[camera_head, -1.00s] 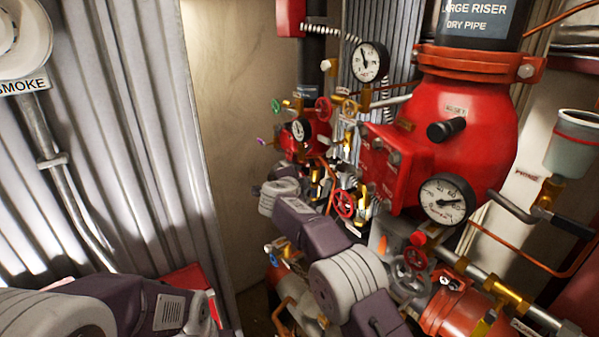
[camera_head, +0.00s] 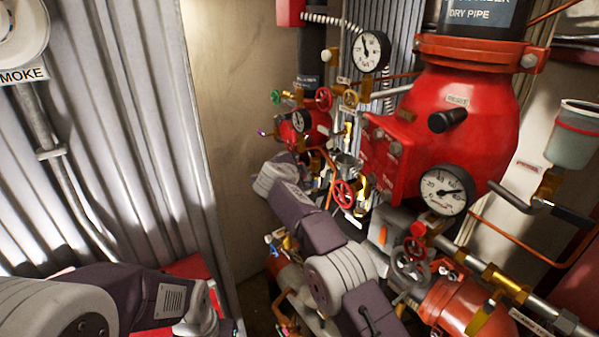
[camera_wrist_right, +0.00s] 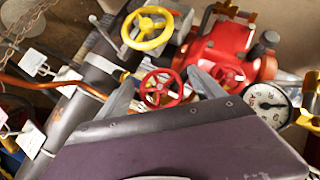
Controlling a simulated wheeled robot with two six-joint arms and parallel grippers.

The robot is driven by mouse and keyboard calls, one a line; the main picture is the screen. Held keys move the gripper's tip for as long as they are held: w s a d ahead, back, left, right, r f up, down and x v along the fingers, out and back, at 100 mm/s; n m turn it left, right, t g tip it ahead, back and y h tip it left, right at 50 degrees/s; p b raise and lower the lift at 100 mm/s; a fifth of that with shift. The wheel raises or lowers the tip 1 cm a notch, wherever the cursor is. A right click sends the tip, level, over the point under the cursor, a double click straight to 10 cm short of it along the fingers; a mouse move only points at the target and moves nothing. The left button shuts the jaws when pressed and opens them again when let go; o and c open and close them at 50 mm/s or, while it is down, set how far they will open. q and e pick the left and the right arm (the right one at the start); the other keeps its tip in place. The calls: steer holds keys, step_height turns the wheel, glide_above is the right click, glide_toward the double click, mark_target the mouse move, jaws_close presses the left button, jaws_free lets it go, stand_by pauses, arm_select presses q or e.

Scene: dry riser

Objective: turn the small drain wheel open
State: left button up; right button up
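In the right wrist view, a small red handwheel (camera_wrist_right: 161,88) with spokes lies between the two grey fingers of my right gripper (camera_wrist_right: 162,92). The fingers are spread apart, with a gap visible on each side of the wheel. I cannot tell which wheel is the drain wheel. In the head view, my right arm reaches up-left toward the pipework; its fingers cannot be made out. My left arm is at lower left, its gripper not visible.
The big red riser valve (camera_head: 465,120) and a pressure gauge (camera_head: 446,190) stand right of my right arm. A red handwheel (camera_head: 343,193) and a grey-red handwheel (camera_head: 409,265) are close to that arm. A corrugated wall (camera_head: 120,130) is at left.

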steer(key=b+v, duration=0.3)
steer(key=v, duration=0.6)
steer(key=shift+w, duration=0.1)
